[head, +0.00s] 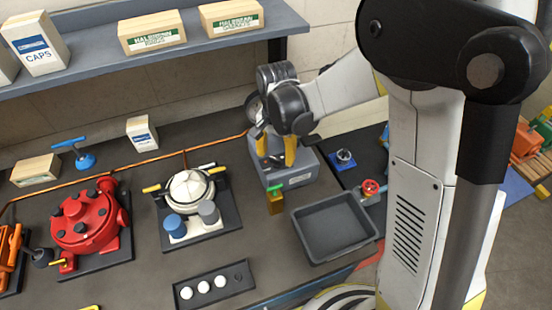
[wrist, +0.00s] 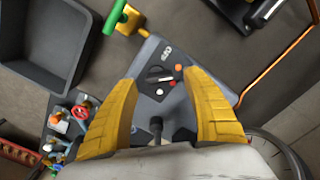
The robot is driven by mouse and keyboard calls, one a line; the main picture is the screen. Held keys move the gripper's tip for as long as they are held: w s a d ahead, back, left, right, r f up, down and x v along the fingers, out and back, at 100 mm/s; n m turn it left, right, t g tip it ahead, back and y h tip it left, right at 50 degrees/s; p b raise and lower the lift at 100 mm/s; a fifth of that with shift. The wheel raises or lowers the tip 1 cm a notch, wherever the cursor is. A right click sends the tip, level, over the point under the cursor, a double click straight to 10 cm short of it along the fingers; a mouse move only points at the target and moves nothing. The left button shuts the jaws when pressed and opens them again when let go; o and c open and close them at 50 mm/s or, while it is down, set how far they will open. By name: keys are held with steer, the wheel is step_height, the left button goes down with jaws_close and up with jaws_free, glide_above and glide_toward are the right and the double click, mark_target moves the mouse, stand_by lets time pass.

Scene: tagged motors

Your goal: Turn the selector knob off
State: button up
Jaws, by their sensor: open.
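The selector knob (wrist: 159,74) is a small dark knob on top of a grey box in the wrist view. Red and white dots and a pale marking sit around it; its exact pointing direction is hard to tell. The grey box (head: 296,180) also shows in the head view, but its knob is hidden there behind my gripper. My gripper (head: 276,158) is above the box, pointing down. In the wrist view its yellow fingers (wrist: 163,88) are spread apart with nothing between them, and the knob appears between and slightly beyond the fingertips.
A brass block with a green handle (head: 275,198) adjoins the box's front. An empty grey tray (head: 335,227) lies in front, with a red valve wheel (head: 370,187) beside it. A white-topped motor (head: 190,188) and a red motor (head: 85,222) stand to the left. A shelf (head: 200,60) runs behind.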

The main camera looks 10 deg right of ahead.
steer(key=shift+f, duration=0.65)
steer(key=c, duration=1.2)
steer(key=shift+n, duration=0.4)
steer(key=n+b, duration=0.1)
steer(key=n, duration=0.2)
steer(key=shift+s, duration=0.1)
steer(key=n+b, duration=0.1)
steer(key=n, duration=0.4)
steer(key=shift+a, duration=0.15)
steer(key=shift+s, duration=0.1)
